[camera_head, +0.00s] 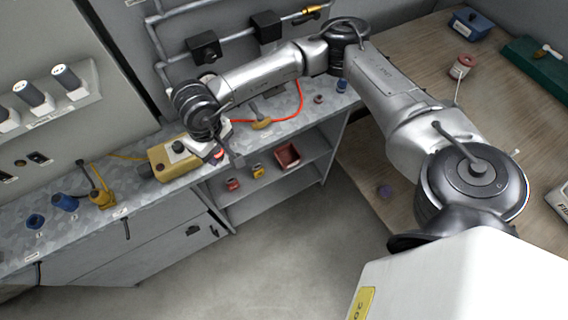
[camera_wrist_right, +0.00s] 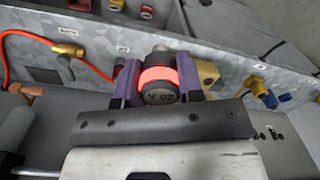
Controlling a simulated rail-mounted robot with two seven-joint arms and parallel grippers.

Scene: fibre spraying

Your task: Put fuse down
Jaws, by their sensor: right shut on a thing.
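My right gripper (camera_head: 222,158) reaches down over the front edge of the grey speckled bench (camera_head: 290,108) in the head view. In the right wrist view, the right gripper's purple fingers (camera_wrist_right: 160,88) are shut on the fuse (camera_wrist_right: 158,74), a dark grey cylinder with a glowing red band. In the head view only a small red patch of the fuse (camera_head: 217,154) shows beside the wrist. Whether the fuse touches the bench cannot be told. My left gripper is not in view.
A yellow-beige box (camera_head: 163,165) stands on the bench just left of the gripper. A red hose (camera_head: 290,118) and brass-coloured nozzle (camera_head: 261,123) lie to the right. Blue fittings (camera_head: 65,202) and a yellow valve (camera_head: 102,198) stand further left. Shelves below hold a red bin (camera_head: 287,155).

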